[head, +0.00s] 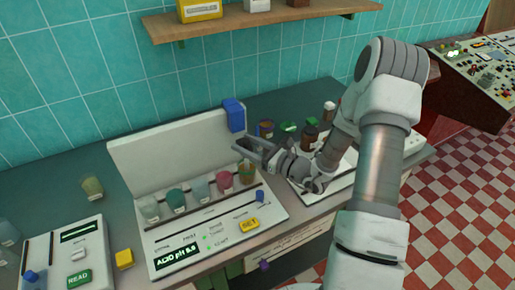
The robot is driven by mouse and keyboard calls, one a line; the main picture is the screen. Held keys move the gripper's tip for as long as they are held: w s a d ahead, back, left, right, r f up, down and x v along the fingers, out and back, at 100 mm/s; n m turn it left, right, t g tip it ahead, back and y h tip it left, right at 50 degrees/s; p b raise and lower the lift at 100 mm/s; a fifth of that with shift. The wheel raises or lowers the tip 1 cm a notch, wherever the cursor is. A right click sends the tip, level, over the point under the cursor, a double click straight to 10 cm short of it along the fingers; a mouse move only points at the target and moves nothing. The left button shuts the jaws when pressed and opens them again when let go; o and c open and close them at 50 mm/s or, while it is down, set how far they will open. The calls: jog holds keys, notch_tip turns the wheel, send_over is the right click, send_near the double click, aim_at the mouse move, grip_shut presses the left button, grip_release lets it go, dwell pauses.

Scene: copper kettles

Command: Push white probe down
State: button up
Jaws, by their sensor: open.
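My gripper (243,147) is open and empty. It points left above the right part of the white panel with the row of cups, just below a blue block (234,115) on the panel's raised back. I cannot pick out a white probe with certainty. A small white piece (77,254) sits on the left device (95,236), above its green READ button (79,279), far to the left of my gripper. The panel (160,240) has a display reading ACID pH, a yellow SET button (250,225) and a blue knob (260,196).
Several cups (176,200) with coloured contents stand in a row on the panel. A loose cup (92,187) and a yellow block (124,259) are on the counter to the left. Jars (310,133) stand behind my gripper. A wooden shelf (240,22) hangs above.

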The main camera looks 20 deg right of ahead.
jog(key=b+v, duration=0.1)
jog(key=v, duration=1.6)
jog(key=shift+b, duration=0.35)
jog(key=shift+s+d, duration=0.1)
jog(key=shift+d, duration=0.05)
